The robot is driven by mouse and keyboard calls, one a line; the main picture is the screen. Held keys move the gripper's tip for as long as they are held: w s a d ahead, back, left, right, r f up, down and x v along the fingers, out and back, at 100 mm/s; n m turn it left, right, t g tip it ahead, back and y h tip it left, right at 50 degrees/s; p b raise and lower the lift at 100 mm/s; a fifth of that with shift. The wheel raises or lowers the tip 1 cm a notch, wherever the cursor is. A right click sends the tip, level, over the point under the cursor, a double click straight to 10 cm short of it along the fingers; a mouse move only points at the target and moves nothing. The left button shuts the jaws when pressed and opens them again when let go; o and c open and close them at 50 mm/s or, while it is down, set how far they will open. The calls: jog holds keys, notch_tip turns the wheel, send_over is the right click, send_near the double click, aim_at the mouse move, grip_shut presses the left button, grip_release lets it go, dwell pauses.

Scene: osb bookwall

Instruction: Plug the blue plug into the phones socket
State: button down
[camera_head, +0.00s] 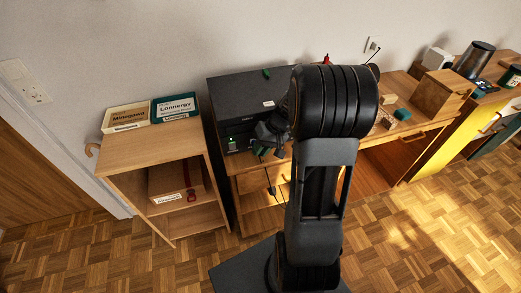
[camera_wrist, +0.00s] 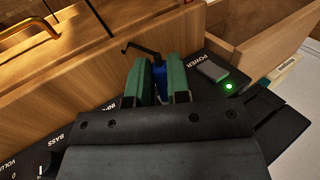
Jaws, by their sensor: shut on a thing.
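The blue plug (camera_wrist: 161,82) is between the green-padded fingers of my gripper (camera_wrist: 160,80) in the wrist view, with a black lead (camera_wrist: 140,47) coming off it. My gripper is shut on it, close in front of the black amplifier panel (camera_wrist: 195,88). Whether the plug touches the panel cannot be told. The phones socket is not visible; a partly covered label shows beside the fingers. In the head view the black amplifier (camera_head: 238,95) stands on the wooden desk, and my gripper (camera_head: 263,151) is at its front, partly hidden by my arm.
The panel has a power switch (camera_wrist: 213,71), a lit green lamp (camera_wrist: 229,87) and a knob (camera_wrist: 53,143). Wooden boxes (camera_head: 440,92) stand on the right. Parquet floor is open in front.

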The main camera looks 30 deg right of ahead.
jog(key=c, duration=1)
grip_release()
jog(key=v, duration=1.4)
jog(key=s+a+r+n+t+h+p, duration=0.1)
jog(key=s+a+h+p, duration=0.1)
jog(key=a, duration=0.6)
jog(key=s+a+r+n+t+h+p, duration=0.1)
jog(key=s+a+r+h+p, duration=0.1)
jog(key=s+a, duration=0.5)
jog(key=shift+s+a+h+p, duration=0.4)
jog(key=shift+a+h, duration=0.3)
jog(key=shift+h, duration=0.2)
